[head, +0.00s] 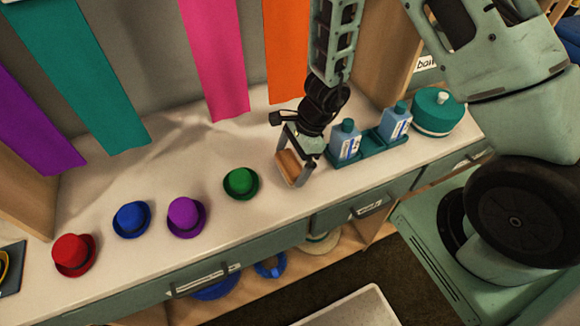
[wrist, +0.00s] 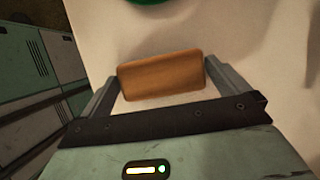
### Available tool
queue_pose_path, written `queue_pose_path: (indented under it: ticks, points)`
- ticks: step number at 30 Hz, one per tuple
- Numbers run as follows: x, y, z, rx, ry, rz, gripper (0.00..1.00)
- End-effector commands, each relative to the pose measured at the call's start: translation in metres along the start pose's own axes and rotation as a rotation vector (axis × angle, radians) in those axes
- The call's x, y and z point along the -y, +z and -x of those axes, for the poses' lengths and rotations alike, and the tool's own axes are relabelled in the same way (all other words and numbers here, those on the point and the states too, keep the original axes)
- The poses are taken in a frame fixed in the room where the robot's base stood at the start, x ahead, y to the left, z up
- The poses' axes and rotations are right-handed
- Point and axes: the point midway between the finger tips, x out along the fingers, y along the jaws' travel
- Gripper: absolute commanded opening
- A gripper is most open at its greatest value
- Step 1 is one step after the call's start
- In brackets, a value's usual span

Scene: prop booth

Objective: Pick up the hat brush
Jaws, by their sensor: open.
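The hat brush (head: 291,167) shows as a brown wooden block on the pale counter, right of the green hat. In the wrist view the brush (wrist: 162,76) lies across the space between my two fingers. My gripper (head: 294,163) points down over it, with one finger at each end of the brush. The wrist view also shows my gripper (wrist: 162,84) open, its fingers beside the brush's short ends. I cannot tell whether either finger touches it. The brush's underside is hidden.
Green (head: 241,183), purple (head: 186,217), blue (head: 132,219) and red (head: 74,255) hats stand to the left. Two bottles (head: 346,142) (head: 395,122) stand in a teal holder (head: 369,146) close on the right. A teal round box (head: 437,112) is beyond. Coloured strips hang behind.

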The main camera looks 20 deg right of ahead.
Motion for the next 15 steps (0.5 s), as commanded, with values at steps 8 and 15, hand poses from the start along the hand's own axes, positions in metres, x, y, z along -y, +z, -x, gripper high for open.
queue_pose_path:
  ticks: [8,15]
  points:
    - [0.0005,0.0002,-0.0129,0.000,-0.002,0.001,1.00]
    - [0.0005,0.0002,-0.0126,0.000,-0.001,0.001,0.70]
